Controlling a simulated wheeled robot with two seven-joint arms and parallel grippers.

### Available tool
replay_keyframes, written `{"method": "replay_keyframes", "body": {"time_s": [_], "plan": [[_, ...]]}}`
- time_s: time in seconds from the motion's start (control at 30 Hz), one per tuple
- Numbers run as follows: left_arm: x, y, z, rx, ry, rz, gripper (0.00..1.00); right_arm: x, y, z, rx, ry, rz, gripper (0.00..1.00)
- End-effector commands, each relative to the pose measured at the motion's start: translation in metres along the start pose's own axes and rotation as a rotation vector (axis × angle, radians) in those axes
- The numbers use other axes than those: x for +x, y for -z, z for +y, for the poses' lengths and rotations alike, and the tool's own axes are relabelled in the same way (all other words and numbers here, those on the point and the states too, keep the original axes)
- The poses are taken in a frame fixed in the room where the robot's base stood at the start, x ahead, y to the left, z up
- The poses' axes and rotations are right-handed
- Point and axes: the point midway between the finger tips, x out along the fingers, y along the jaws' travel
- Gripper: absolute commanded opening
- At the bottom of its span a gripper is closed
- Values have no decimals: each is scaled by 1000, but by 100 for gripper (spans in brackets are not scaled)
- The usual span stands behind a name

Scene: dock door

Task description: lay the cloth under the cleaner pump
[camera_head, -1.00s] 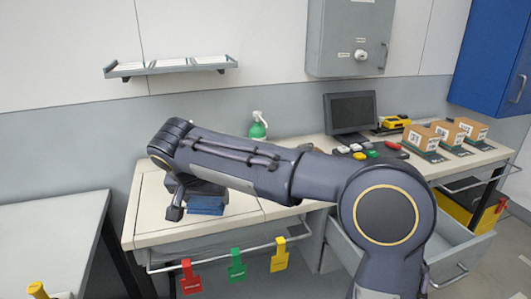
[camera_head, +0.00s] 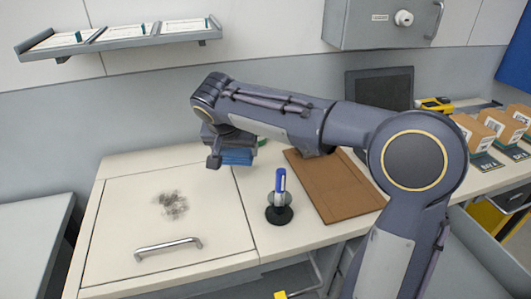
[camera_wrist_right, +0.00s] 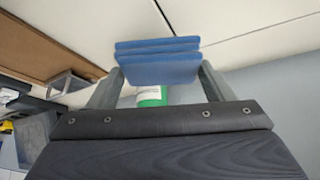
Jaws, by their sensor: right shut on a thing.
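The cloth (camera_head: 238,157) is a blue folded stack. My right gripper (camera_head: 226,147) is shut on it, and it appears above the back of the worktop. In the right wrist view the cloth (camera_wrist_right: 157,62) sits between the two fingertips. The cleaner pump (camera_wrist_right: 151,97), a green and white bottle, shows just beyond the cloth and is partly hidden by the gripper. In the head view my right arm hides nearly all of the bottle. Whether cloth and bottle touch cannot be told. My left gripper is not in view.
A lid with a handle (camera_head: 168,247) and a grey smudge (camera_head: 172,205) fills the left worktop (camera_head: 120,165). A monitor (camera_head: 385,88) and boxes (camera_head: 478,135) stand right.

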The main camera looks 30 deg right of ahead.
Motion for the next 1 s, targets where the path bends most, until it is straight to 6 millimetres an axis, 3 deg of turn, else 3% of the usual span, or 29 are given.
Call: {"method": "replay_keyframes", "body": {"time_s": [0.1, 0.6, 1.0], "plan": [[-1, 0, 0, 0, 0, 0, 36, 19, 7, 21, 4, -3, -1, 49], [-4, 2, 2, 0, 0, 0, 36, 64, 21, 64, 1, -3, -2, 49], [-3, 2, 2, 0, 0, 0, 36, 73, 20, 68, -1, 1, 0, 49]]}}
